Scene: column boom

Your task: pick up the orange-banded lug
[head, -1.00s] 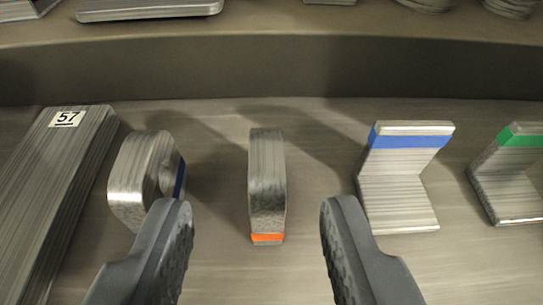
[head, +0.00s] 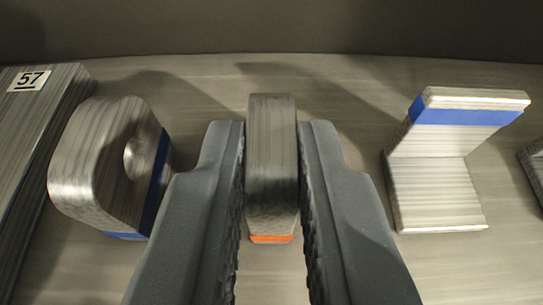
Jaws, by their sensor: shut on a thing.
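The orange-banded lug (head: 271,160) is a grey metal piece standing edge-on in the middle of the head view, with an orange band at its lower near end. My gripper (head: 271,190) is shut on it, with one dark grey ridged finger on each side. The fingers hide parts of the lug's sides. The lug appears to stand on the metal surface; I cannot see a gap beneath it.
A blue-banded lug (head: 105,165) with a round hole stands close to the left finger. A blue-banded angle bracket (head: 440,165) stands to the right, with clear surface between. A long block labelled 57 (head: 38,130) lies at far left. A dark wall (head: 270,28) rises behind.

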